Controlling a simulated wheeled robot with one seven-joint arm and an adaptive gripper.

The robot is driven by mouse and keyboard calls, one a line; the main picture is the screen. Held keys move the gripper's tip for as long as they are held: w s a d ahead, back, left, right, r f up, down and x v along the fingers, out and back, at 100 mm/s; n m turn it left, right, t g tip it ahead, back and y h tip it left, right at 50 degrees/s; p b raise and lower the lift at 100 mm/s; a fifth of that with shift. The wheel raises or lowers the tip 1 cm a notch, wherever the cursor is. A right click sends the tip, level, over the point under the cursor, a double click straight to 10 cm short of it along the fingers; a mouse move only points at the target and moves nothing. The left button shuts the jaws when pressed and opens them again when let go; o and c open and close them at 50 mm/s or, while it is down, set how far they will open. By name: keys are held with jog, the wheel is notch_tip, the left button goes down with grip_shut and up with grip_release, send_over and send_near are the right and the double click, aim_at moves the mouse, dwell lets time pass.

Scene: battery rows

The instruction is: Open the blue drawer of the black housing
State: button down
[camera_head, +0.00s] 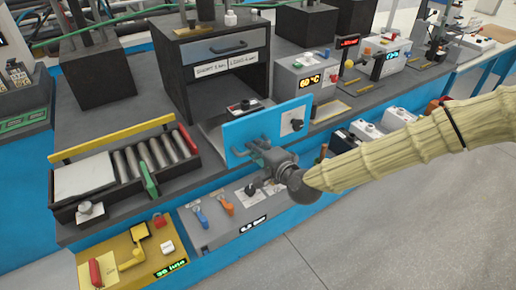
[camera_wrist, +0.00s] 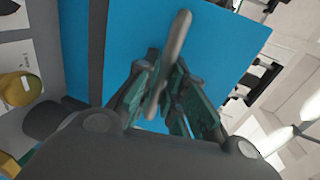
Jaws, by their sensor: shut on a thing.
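The black housing (camera_head: 172,72) stands on the bench in the camera_head view. Its blue drawer (camera_head: 240,131) stands out from the housing's lower opening, with part of its grey tray showing behind the blue front. My gripper (camera_head: 262,152) is at the front face of the drawer. In the camera_wrist view the blue front (camera_wrist: 225,50) fills much of the picture, and a grey bar handle (camera_wrist: 178,38) runs between the fingers of my gripper (camera_wrist: 165,105). My gripper is shut on this handle. The handle is largely hidden by my gripper in the camera_head view.
A grey upper drawer (camera_head: 215,50) sits flush in the housing. A black tray of cylinders (camera_head: 122,178) lies to the left. A grey panel with levers (camera_head: 225,222) is below. Grey floor at right is clear.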

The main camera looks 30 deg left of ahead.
jog(key=c, duration=1.5)
grip_release()
jog(key=shift+d, duration=0.1)
jog(key=v, duration=1.2)
